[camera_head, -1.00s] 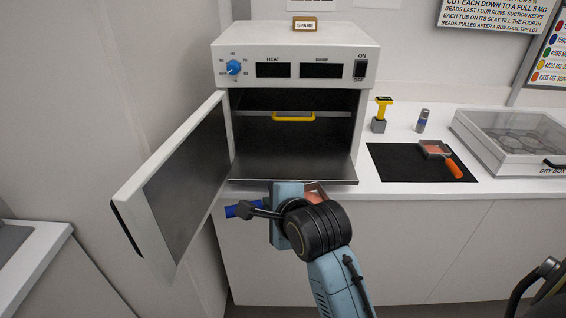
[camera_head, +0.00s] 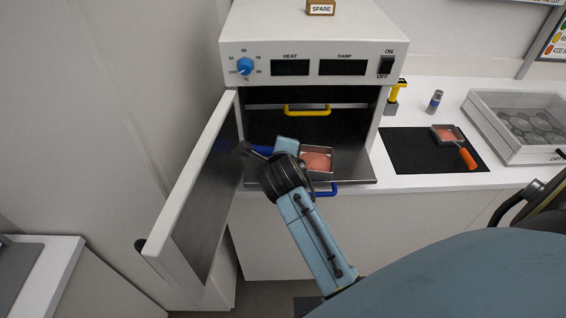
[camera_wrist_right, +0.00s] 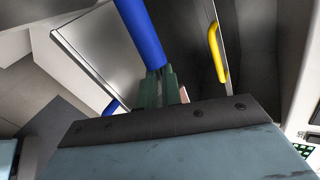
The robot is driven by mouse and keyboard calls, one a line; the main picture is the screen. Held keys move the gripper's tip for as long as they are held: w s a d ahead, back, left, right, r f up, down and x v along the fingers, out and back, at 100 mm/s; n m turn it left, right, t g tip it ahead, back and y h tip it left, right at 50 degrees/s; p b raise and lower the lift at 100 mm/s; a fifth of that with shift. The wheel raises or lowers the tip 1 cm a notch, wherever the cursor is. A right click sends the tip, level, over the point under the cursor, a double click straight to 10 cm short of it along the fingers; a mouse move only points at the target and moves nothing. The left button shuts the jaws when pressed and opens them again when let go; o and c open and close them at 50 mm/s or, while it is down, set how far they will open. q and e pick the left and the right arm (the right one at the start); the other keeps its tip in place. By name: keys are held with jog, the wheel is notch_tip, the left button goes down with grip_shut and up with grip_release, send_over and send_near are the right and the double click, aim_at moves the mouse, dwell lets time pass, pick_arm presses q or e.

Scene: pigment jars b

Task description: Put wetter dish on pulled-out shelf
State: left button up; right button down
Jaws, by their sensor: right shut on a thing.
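A square metal dish (camera_head: 317,160) with a pinkish fill and a blue handle (camera_head: 261,150) is at the oven mouth, over the lower metal shelf (camera_head: 358,178). This shelf sticks out toward me and has a blue pull (camera_head: 325,190). My right gripper (camera_head: 286,147) is shut on the dish's handle; its green fingers (camera_wrist_right: 160,88) close on the blue handle (camera_wrist_right: 142,32) in the right wrist view. I cannot tell whether the dish touches the shelf. A second dish (camera_head: 447,133) with an orange handle lies on the black mat (camera_head: 410,153). My left gripper is not in view.
The oven door (camera_head: 190,200) stands open at the left. An upper shelf with a yellow pull (camera_head: 307,110) is inside the oven. A yellow-topped tool (camera_head: 396,92), a small jar (camera_head: 435,101) and a dry box (camera_head: 520,120) stand at the right.

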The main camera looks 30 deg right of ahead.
jog(key=shift+f, duration=1.8)
jog(key=shift+w, duration=0.1)
jog(key=shift+f, duration=0.2)
jog(key=c, duration=1.6)
grip_release()
jog(key=shift+a, duration=0.1)
jog(key=shift+r, duration=0.35)
jog(key=v, duration=1.2)
jog(key=shift+f+b, duration=0.1)
jog(key=shift+b, duration=0.25)
